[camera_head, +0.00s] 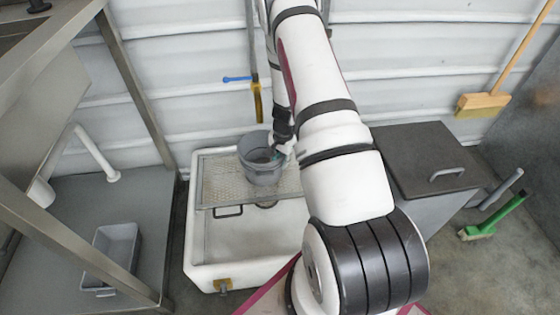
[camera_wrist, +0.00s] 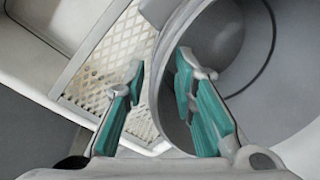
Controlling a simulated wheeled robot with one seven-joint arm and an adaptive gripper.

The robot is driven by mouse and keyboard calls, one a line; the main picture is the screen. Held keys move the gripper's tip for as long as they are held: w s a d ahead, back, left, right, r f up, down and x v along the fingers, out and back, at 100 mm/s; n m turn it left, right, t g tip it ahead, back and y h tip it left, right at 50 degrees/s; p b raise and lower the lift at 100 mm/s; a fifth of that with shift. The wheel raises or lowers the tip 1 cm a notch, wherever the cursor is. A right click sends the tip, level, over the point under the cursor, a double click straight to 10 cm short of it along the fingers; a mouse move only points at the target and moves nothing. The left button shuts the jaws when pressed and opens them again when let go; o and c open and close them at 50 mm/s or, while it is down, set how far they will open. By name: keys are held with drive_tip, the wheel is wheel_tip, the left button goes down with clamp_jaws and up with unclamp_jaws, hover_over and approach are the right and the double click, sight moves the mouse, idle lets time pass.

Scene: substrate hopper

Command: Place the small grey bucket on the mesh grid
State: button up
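The small grey bucket (camera_head: 258,172) is upright at the right part of the mesh grid (camera_head: 222,184) in the head view; whether its base rests fully on the grid I cannot tell. In the wrist view the bucket (camera_wrist: 255,95) fills the right side, its mouth facing the camera, and the mesh grid (camera_wrist: 112,65) lies to its left. My gripper (camera_wrist: 160,62) has its teal fingers apart, one outside the bucket over the grid and one over the mouth, with the rim between them. In the head view my gripper (camera_head: 280,156) is at the bucket's right rim, partly hidden.
The grid lies across the back of a white tub (camera_head: 235,262) with a handle at the grid's front. A dark lidded bin (camera_head: 420,150) stands to the right. A metal bench (camera_head: 75,235) with a grey tray (camera_head: 112,252) is at left. A green brush (camera_head: 492,217) is at right.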

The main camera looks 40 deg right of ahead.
drive_tip(key=shift+r, duration=0.1)
wheel_tip(320, 180, up, 11)
drive_tip(key=s+p, duration=0.1)
drive_tip(key=p, duration=0.3)
drive_tip(key=w+a+r+n+y, duration=0.1)
drive_tip(key=a+r+n, duration=0.1)
drive_tip(key=a+r, duration=0.45)
drive_tip(key=w+a+r+n, duration=0.1)
drive_tip(key=a+r, duration=0.2)
drive_tip(key=r, duration=0.6)
drive_tip(key=s+a+r+n+y, duration=0.1)
drive_tip(key=s+a+r+n, duration=0.5)
drive_tip(key=a+r, duration=0.6)
drive_tip(key=s+a+r+n, duration=0.2)
drive_tip(key=s+a+r, duration=0.15)
drive_tip(key=s, duration=0.35)
drive_tip(key=s+a+r+n, duration=0.1)
drive_tip(key=s+a+r, duration=0.1)
drive_tip(key=s+r, duration=0.35)
drive_tip(key=s+n+g+h, duration=0.1)
drive_tip(key=s+n+h, duration=0.1)
drive_tip(key=s, duration=1.2)
drive_tip(key=shift+s+r+n, duration=0.35)
drive_tip(key=shift+s+n, duration=0.05)
drive_tip(key=shift+n, duration=0.4)
